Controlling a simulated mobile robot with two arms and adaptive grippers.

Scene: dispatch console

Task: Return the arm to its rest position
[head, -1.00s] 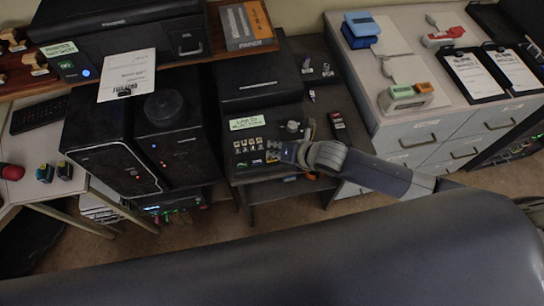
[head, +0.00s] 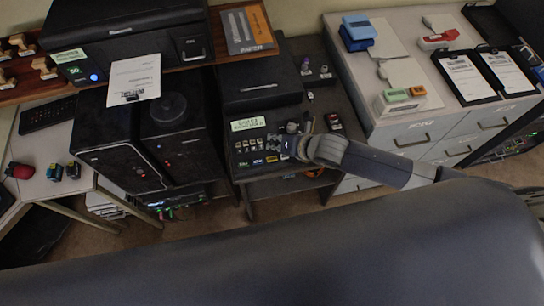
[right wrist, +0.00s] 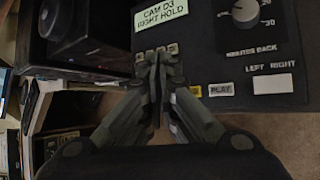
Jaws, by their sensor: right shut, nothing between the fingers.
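My right arm (head: 375,163) reaches in from the right in the head view. My right gripper (head: 290,146) is over the right part of a dark control panel (head: 240,168), close to its round knob. In the right wrist view the gripper (right wrist: 157,62) is shut and empty, with its two fingers together. The fingers hide part of the button rows. The panel's label (right wrist: 160,14) reads "CAM 03 RIGHT HOLD". The knob (right wrist: 246,10) is to the right of the fingers. A "PLAY" button (right wrist: 220,89) shows below it. My left gripper is not in view.
Black cases (head: 166,140) stand left of the panel. A dark box (head: 258,88) sits behind it. Small items (head: 334,122) lie beside the panel.

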